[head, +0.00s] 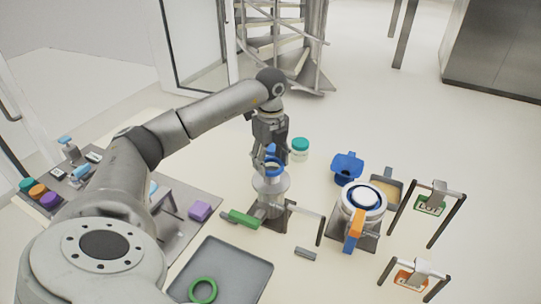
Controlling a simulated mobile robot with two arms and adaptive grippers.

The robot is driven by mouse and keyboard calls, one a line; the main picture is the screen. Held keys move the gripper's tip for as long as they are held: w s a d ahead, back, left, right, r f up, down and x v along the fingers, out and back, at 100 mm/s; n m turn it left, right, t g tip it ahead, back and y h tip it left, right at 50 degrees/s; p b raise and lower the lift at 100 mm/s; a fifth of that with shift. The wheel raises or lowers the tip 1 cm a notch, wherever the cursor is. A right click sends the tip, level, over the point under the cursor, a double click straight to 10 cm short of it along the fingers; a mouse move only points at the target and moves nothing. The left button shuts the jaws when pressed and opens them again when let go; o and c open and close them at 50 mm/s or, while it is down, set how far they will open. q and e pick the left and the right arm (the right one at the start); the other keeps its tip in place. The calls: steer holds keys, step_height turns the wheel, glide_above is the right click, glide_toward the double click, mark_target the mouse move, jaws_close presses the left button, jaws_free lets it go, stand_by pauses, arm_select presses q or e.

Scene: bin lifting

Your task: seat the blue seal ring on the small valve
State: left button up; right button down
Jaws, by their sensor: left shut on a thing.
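My left gripper (272,148) points down over the small valve (270,186) and is shut on the blue seal ring (271,163). The ring looks tilted and partly hidden by the fingers. It is just above or against the valve's top; I cannot tell whether they touch. The small valve is a pale metal body with a green handle (244,218) at its lower left, on a dark base. My right gripper is not in view.
A larger valve (362,207) with a blue ring on top and an orange handle stands to the right. A grey tray (245,270) holds a green ring (203,291). A teal-lidded jar (300,149) and a blue funnel-like part (347,166) stand behind. Tag frames (432,200) stand at right.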

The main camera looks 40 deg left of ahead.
arm_select(q)
steer(key=shift+f+b, duration=0.9)
steer(key=shift+f, duration=1.15)
stand_by(2.3)
steer(key=o, duration=0.9)
steer(key=shift+o, duration=0.5)
steer(key=o, duration=0.3)
steer(key=shift+o, duration=0.2)
steer(key=shift+r, duration=0.15)
steer(key=shift+r+p, duration=3.25)
steer(key=shift+r, duration=0.85)
